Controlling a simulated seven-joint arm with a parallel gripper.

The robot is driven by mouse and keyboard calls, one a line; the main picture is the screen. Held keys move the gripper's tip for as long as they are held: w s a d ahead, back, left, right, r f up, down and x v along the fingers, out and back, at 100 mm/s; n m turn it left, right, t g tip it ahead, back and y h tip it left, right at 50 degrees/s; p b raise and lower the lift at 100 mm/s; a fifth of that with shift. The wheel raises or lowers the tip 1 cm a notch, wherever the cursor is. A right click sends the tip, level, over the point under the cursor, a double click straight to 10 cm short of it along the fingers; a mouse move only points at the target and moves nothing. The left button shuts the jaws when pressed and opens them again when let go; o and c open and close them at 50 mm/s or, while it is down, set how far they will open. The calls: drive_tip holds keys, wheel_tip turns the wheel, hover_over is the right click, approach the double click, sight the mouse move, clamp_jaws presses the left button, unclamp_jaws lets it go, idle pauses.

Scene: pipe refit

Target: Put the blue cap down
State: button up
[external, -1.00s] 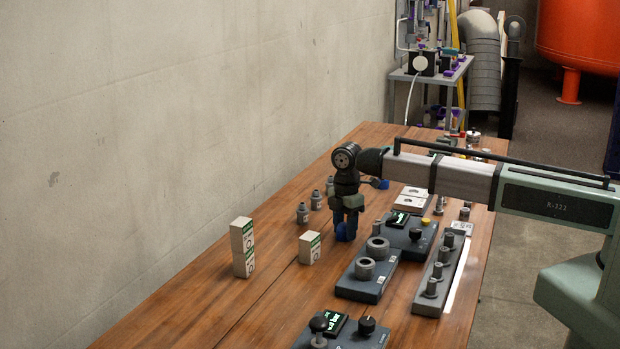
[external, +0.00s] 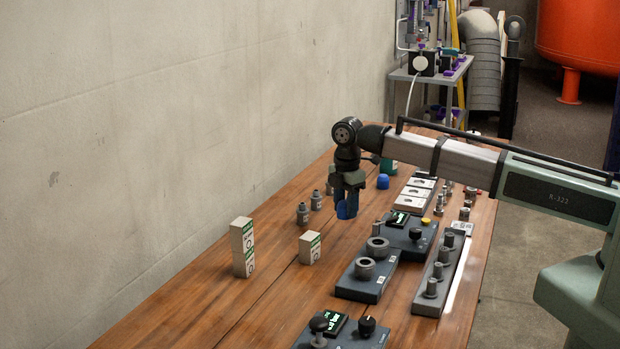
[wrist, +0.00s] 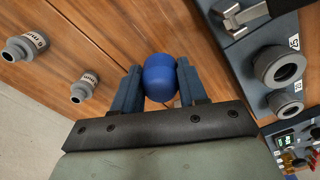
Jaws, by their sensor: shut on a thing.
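The blue cap (external: 342,211) is between the fingers of my gripper (external: 347,206), which is shut on it. In the external view the gripper points down and holds the cap above the wooden table. In the wrist view the cap (wrist: 160,78) sits between the two fingertips (wrist: 161,90), with bare wood beyond it. A second blue cap-like piece (external: 383,181) stands on the table behind and to the right of my gripper.
Grey fittings (external: 303,213) stand left of my gripper. Pale boxes (external: 242,247) stand further forward. A dark block with grey rings (external: 367,285), a dark panel with a screen (external: 422,238) and a grey strip of fittings (external: 438,275) lie right. Bare wood lies front left.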

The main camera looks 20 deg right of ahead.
drive_tip(key=shift+r, duration=1.75)
drive_tip(key=shift+w+d+r+m, duration=1.05)
drive_tip(key=shift+w+d+r, duration=0.35)
drive_tip(key=shift+w+d, duration=4.7)
drive_tip(key=shift+w+d+r+m, duration=1)
drive_tip(key=shift+w+d+r, duration=0.45)
drive_tip(key=shift+w+d, duration=4.7)
drive_tip(key=shift+w+d+r+m, duration=1.05)
drive_tip(key=shift+w+d+r, duration=0.35)
drive_tip(key=shift+w+d, duration=4.7)
drive_tip(key=shift+w+a+f, duration=0.2)
drive_tip(key=shift+a+f, duration=0.05)
drive_tip(key=shift+f, duration=1.25)
drive_tip(key=shift+w+a+f, duration=0.2)
drive_tip(key=shift+w+f, duration=0.05)
drive_tip(key=shift+f, duration=1.3)
drive_tip(key=shift+w+a+f, duration=0.2)
drive_tip(key=shift+a+f, duration=0.05)
drive_tip(key=shift+f, duration=1.25)
drive_tip(key=shift+f, duration=0.15)
drive_tip(key=o, duration=1)
